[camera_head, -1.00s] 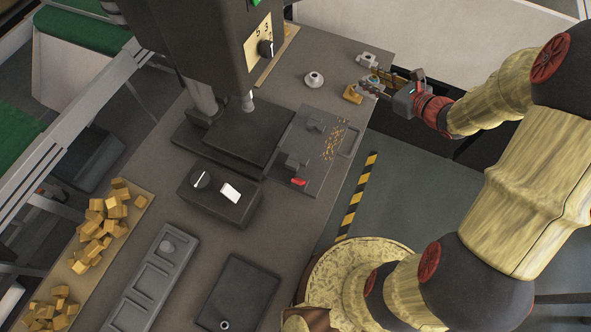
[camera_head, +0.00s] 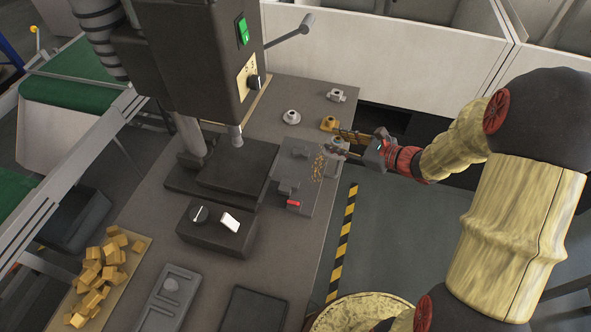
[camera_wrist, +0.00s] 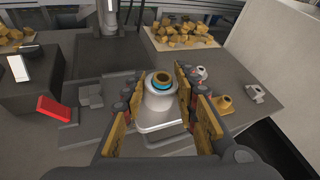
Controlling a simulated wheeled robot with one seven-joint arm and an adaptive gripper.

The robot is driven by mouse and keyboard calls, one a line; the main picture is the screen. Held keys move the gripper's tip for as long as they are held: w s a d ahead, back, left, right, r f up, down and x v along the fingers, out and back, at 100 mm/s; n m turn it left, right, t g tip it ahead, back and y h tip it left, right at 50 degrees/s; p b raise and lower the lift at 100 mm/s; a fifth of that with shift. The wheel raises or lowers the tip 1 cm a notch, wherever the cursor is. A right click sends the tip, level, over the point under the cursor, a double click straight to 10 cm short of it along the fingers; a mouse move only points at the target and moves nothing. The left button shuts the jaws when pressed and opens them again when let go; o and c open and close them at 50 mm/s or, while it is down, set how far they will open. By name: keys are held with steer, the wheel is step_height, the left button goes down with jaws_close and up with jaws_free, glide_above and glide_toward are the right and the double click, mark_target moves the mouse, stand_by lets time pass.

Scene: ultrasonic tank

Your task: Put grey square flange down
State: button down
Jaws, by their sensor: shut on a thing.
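My gripper (camera_head: 338,146) is shut on a grey square flange (camera_wrist: 160,101). In the wrist view the flange is upright between the fingers, with a square base, a round boss and a blue and brass-coloured ring on top. In the head view it is small and partly hidden by the fingers, by the far right corner of the grey fixture plate (camera_head: 302,184). I cannot tell whether its base touches anything.
A brass-coloured flange (camera_head: 328,124), a round grey flange (camera_head: 291,117) and another grey part (camera_head: 336,95) stand on the bench behind. Chips (camera_head: 319,166) and a red-handled clamp (camera_head: 293,204) are on the plate. The drill press (camera_head: 195,55) stands left.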

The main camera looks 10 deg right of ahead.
steer(key=a+f+b, duration=0.1)
steer(key=a+f, duration=0.1)
steer(key=a, duration=0.1)
steer(key=w+a+f, duration=0.1)
steer(key=a+f, duration=0.2)
steer(key=a, duration=0.1)
steer(key=w+a+f+b, duration=0.1)
steer(key=a+f, duration=0.2)
steer(key=a, duration=0.1)
steer(key=shift+w+a+f+b, duration=0.1)
steer(key=shift+a+f+b, duration=0.15)
steer(key=shift+b, duration=0.1)
steer(key=shift+a+f, duration=0.15)
steer(key=f, duration=0.2)
steer(key=f+b, duration=0.1)
steer(key=shift+w+a+f, duration=0.1)
steer(key=shift+a+f, duration=0.1)
steer(key=shift+f, duration=0.15)
steer(key=shift+r, duration=0.1)
steer(key=c, duration=1.4)
jaws_free()
